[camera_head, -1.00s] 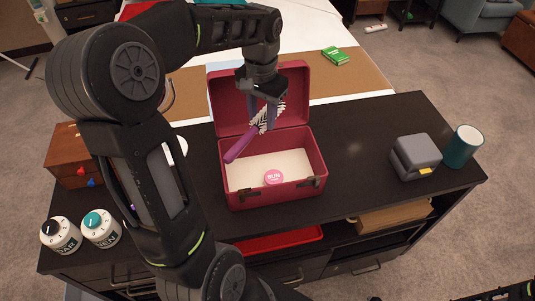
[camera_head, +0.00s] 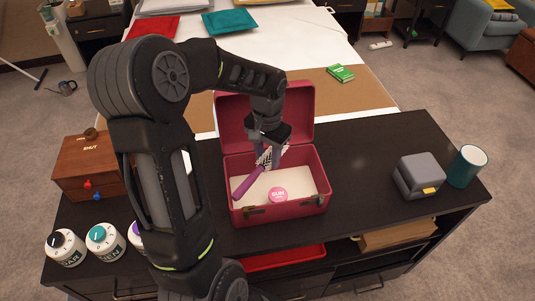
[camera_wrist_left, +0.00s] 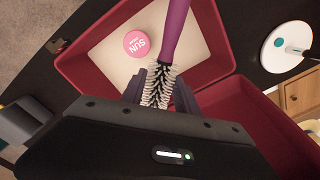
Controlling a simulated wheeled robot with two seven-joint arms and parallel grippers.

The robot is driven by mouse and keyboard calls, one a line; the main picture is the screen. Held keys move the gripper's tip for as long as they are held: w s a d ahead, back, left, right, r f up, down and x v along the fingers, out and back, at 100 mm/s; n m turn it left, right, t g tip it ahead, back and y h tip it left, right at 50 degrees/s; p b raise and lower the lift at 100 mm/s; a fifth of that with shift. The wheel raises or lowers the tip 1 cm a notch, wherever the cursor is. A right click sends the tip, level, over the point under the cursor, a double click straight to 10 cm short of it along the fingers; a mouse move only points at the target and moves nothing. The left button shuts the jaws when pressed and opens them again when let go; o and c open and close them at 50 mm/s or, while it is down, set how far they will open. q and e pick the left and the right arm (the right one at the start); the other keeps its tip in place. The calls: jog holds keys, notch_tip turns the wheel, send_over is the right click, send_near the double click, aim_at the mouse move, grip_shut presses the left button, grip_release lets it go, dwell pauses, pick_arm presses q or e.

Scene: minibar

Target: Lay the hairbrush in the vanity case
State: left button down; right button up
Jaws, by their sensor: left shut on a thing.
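The hairbrush has a purple handle (camera_head: 247,184) and a pale bristle head, which shows best in the left wrist view (camera_wrist_left: 159,88). My left gripper (camera_head: 270,150) is shut on the bristle head and holds the brush tilted, handle lower, pointing to the front left. The brush is over the opening of the vanity case (camera_head: 238,219), with its handle within the case's outline. Whether the handle touches the case floor I cannot tell. The case is red with a pale inside, and its lid stands open at the back. My right gripper is not in view.
A pink round tin (camera_head: 278,194) lies on the case floor. A wooden box (camera_head: 82,165) and several dial-topped jars (camera_head: 65,248) stand at the left. A grey cube (camera_head: 419,176) and teal cup (camera_head: 467,166) stand at the right.

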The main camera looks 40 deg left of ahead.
aim_at(268, 156)
pick_arm(q)
jog(key=shift+f+b, duration=0.55)
jog(key=shift+f, duration=0.05)
jog(key=c, duration=0.9)
grip_release()
jog(key=shift+r, duration=0.1)
jog(key=shift+r+p, duration=0.6)
notch_tip(268, 156, up, 12)
jog(key=b, duration=0.1)
